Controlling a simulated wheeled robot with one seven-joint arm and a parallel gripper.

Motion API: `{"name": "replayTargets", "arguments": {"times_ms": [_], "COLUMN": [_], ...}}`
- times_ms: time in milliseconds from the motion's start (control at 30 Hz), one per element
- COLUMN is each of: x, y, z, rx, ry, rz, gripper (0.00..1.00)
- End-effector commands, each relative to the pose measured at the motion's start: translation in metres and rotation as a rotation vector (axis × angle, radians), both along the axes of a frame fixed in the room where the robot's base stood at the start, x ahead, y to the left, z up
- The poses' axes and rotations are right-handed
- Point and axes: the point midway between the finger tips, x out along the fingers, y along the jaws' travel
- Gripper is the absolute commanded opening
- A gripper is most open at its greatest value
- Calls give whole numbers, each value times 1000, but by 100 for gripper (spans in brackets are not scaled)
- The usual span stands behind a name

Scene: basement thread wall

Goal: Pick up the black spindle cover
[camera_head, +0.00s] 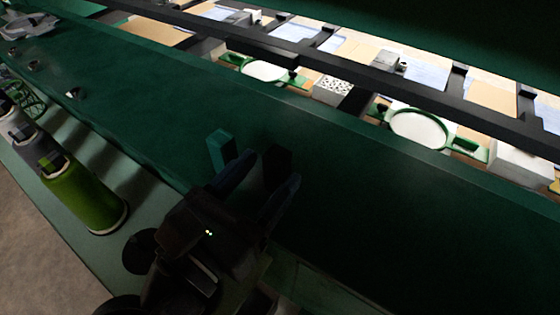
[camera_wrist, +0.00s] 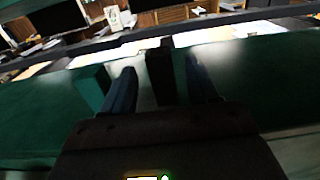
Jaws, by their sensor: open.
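A black upright block, which looks like the black spindle cover (camera_head: 277,164), stands on the dark green surface near the middle of the head view. It also shows in the wrist view (camera_wrist: 160,78), between the two fingers. My gripper (camera_head: 272,170) is open, its dark blue fingers pointing at the cover. In the wrist view my gripper (camera_wrist: 158,72) has one finger on each side of the cover, with gaps showing. I cannot tell how deep the cover sits between them. Its lower part is hidden by my gripper.
A green upright block (camera_head: 220,150) stands just left of the cover, close to my left finger. The green surface to the right is bare.

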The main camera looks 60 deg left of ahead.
Motion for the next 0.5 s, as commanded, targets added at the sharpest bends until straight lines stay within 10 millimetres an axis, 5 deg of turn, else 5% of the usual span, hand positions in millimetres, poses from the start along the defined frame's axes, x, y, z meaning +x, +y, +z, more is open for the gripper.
{"name": "replayTargets", "arguments": {"times_ms": [500], "x": [46], "y": [24], "z": [1], "rx": [0], "ry": [1], "rz": [1], "gripper": [60]}}
